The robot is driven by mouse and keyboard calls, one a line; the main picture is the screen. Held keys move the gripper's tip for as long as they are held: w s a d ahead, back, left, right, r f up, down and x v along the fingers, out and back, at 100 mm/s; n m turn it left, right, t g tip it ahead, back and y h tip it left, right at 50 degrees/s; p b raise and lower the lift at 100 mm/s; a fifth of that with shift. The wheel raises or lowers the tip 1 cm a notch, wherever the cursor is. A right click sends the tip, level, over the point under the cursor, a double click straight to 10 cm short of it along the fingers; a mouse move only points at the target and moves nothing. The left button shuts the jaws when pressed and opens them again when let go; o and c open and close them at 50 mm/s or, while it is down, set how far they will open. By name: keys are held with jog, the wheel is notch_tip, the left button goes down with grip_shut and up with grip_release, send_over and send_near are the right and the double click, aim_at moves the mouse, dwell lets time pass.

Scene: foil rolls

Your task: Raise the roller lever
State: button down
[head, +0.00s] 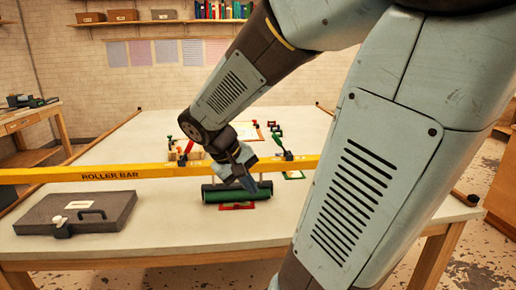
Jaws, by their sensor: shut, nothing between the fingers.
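The yellow roller bar (105,174), labelled "ROLLER BAR", spans the table from left to right. A green roller (215,194) lies just in front of it, with a red frame (237,206) at its front edge. A small lever with a green handle (279,144) stands at the bar, right of my gripper. A red lever-like part (189,146) stands behind the bar to the left. I cannot tell which one is the roller lever. My gripper (250,185) is shut and empty, pointing down at the roller; whether it touches is unclear. My wrist hides part of the bar.
A board with paper (246,131) and small parts lie behind the bar. The front right of the table is mostly behind my arm. The front middle is clear.

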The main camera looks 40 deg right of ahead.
jog(key=w+d+f+n+g+h, duration=0.1)
jog(key=w+d+f+g+h, duration=0.1)
jog(key=w+d+h, duration=0.4)
jog(key=w+d+f+g+h, duration=0.1)
jog(key=w+d+g+h, duration=0.15)
jog(key=d+h, duration=0.4)
jog(key=w+d+f+n+t+h, duration=0.1)
jog(key=w+f+n+t+h, duration=0.1)
jog(key=w+t, duration=0.4)
jog(key=w+d+f+n+t+h, duration=0.1)
jog(key=w+f+n+t, duration=0.4)
jog(key=w+n+t, duration=0.2)
jog(key=shift+w+d+f+n+h, duration=0.25)
jog(key=shift+d+n+h, duration=0.05)
jog(key=shift+h, duration=0.05)
jog(key=shift+r, duration=0.1)
send_near(281, 145)
jog(key=w+d+r, duration=0.2)
jog(key=w+r, duration=0.1)
jog(key=w, duration=0.2)
jog(key=shift+s+d+r, duration=0.5)
jog(key=shift+r, duration=0.1)
